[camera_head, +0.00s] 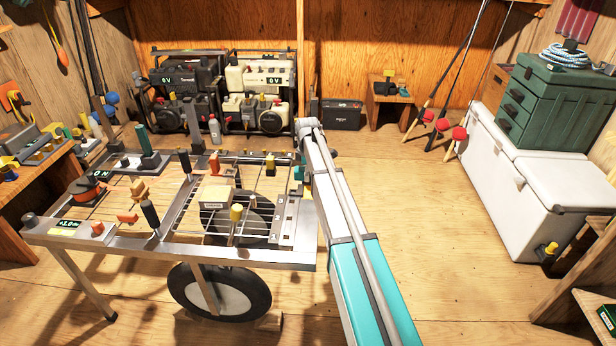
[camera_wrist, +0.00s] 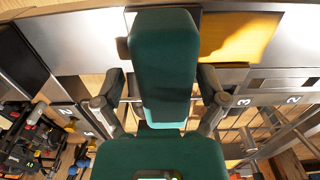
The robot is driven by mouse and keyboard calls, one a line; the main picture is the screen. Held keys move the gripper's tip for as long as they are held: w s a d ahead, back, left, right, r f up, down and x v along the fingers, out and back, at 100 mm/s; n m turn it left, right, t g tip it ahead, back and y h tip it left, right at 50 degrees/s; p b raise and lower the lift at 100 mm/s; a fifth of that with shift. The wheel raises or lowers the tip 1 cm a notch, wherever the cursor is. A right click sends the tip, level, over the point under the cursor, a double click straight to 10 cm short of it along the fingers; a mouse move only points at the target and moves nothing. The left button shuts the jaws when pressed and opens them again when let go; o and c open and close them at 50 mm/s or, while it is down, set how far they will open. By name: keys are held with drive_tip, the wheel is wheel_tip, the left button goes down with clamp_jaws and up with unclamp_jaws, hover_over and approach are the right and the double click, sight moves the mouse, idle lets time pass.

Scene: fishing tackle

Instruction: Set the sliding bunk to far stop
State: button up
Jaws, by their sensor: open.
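A dark green padded block (camera_wrist: 163,55), which looks like the sliding bunk, stands in the middle of the wrist view. A second rounded dark green piece (camera_wrist: 160,158) lies below it; I cannot tell whether they are joined. My gripper (camera_wrist: 162,80) is open, with one finger on each side of the green block. Gaps show between the fingers and the block, so it is not gripped. Numbered plates (camera_wrist: 240,103) lie to both sides. In the head view my gripper is mostly hidden behind my arm, near the right end of the metal trailer frame (camera_head: 185,249).
The frame carries a slotted rail (camera_head: 285,222), a beige block (camera_head: 215,196), a dark upright handle (camera_head: 150,213) and a small display box (camera_head: 68,227). A wheel (camera_head: 219,290) is under it. White coolers (camera_head: 490,165) stand right. The floor between is clear.

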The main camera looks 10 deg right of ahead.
drive_tip(key=shift+s, duration=0.15)
drive_tip(key=s+a, duration=0.1)
drive_tip(key=s, duration=0.3)
drive_tip(key=s+a, duration=0.1)
drive_tip(key=s, duration=0.3)
drive_tip(key=s+a, duration=0.2)
drive_tip(key=s, duration=0.2)
drive_tip(key=shift+s, duration=0.3)
drive_tip(key=shift+s+a+r+p, duration=0.15)
drive_tip(key=shift+r+p, duration=0.6)
wheel_tip(320, 180, up, 13)
drive_tip(key=p, duration=1.3)
drive_tip(key=s+a+m, duration=0.2)
drive_tip(key=s+m, duration=0.3)
drive_tip(key=s, duration=0.7)
drive_tip(key=shift+m, duration=0.3)
drive_tip(key=n, duration=0.6)
hover_over(305, 206)
drive_tip(key=w, duration=0.1)
drive_tip(key=shift+w+d+f+b, duration=0.15)
drive_tip(key=shift+f+b, duration=0.2)
drive_tip(key=shift+f, duration=0.15)
